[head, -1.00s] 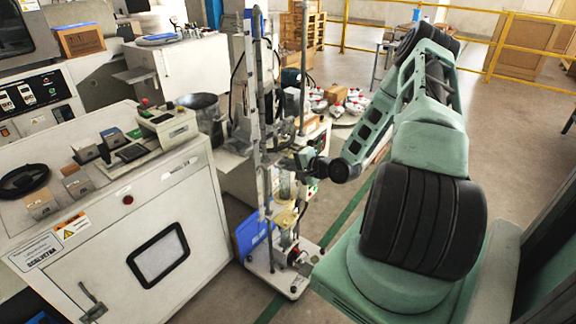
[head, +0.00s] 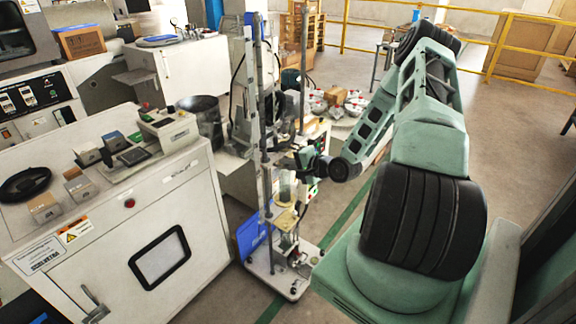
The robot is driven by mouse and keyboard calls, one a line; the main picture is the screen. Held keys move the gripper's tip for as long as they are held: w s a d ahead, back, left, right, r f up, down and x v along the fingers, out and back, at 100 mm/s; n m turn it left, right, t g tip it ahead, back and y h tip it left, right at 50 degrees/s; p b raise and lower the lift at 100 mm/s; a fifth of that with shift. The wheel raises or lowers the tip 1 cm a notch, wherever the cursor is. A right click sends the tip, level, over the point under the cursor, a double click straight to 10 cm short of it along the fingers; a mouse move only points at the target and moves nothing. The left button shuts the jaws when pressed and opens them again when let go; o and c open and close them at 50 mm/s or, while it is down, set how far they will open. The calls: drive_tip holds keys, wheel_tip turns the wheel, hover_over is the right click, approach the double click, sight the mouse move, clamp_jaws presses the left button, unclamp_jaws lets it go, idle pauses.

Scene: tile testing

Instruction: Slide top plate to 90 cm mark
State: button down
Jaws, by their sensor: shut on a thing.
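A tall test stand (head: 262,130) with vertical metal posts rises from a white base plate (head: 282,281) in the middle of the head view. My gripper (head: 300,160) reaches the stand from the right at about mid-height. It is shut on a part of the stand, which I take to be the top plate. That plate is small and mostly hidden by the gripper and posts. A clear cylinder and a yellowish plate (head: 285,220) sit lower on the stand, below my gripper. Scale marks are too small to read.
A white cabinet (head: 110,230) with small boxes on top stands close at left. A blue panel (head: 250,237) is beside the stand's lower part. Behind it is a round table with red and white items (head: 345,103).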

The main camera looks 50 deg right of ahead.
drive_tip(key=shift+r+p, duration=1.55)
drive_tip(key=shift+r, duration=0.65)
drive_tip(key=shift+r+p, duration=2.6)
drive_tip(key=shift+r, duration=0.35)
wheel_tip(320, 180, up, 6)
drive_tip(key=p, duration=0.5)
wheel_tip(320, 180, up, 6)
drive_tip(key=p, duration=0.6)
